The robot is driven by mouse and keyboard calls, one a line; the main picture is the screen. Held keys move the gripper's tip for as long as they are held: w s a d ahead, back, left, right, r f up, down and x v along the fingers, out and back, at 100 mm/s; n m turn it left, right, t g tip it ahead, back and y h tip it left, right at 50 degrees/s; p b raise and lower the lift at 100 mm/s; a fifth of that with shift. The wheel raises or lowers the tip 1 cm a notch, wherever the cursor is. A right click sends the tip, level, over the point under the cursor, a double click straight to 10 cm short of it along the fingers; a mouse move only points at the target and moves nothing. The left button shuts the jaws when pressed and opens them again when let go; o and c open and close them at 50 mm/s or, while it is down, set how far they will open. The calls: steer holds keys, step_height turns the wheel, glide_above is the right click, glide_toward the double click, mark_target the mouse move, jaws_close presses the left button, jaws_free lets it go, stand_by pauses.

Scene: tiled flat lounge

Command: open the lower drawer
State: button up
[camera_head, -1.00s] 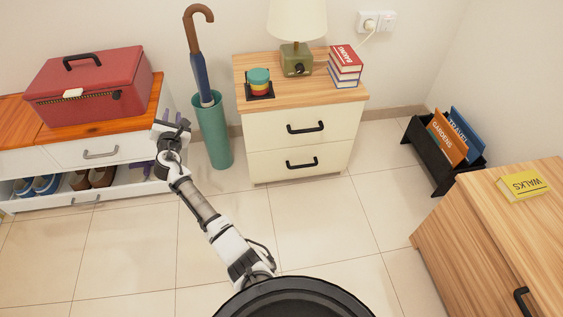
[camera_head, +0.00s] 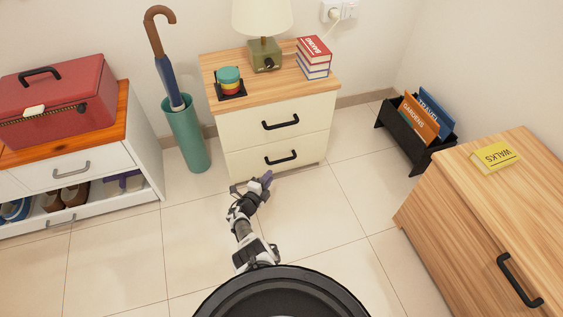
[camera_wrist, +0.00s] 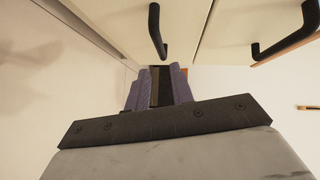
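A white two-drawer cabinet (camera_head: 235,140) with a wooden top stands at the back middle. Its lower drawer (camera_head: 305,150) is closed and has a black bar handle (camera_head: 280,158). The upper drawer, also closed, has a matching handle (camera_head: 281,122). My gripper (camera_head: 267,178), with purple fingers, is low in front of the lower drawer, just below its handle in the head view. In the wrist view, the fingers (camera_wrist: 160,88) point toward the lower handle (camera_wrist: 156,30), which appears beyond their tips and apart from them. The upper handle (camera_wrist: 288,35) is to the right.
A shoe cabinet (camera_head: 148,140) at left has its low shoe drawer (camera_head: 85,218) pulled out. A green umbrella stand (camera_head: 187,135) is beside the white cabinet. A black magazine rack (camera_head: 393,128) and wooden cabinet (camera_head: 440,215) are at right. Tiled floor between is clear.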

mark_target(282, 160)
steer(key=shift+b+x, duration=4.6)
steer(key=shift+x, duration=1.35)
steer(key=shift+c, duration=0.2)
jaws_close()
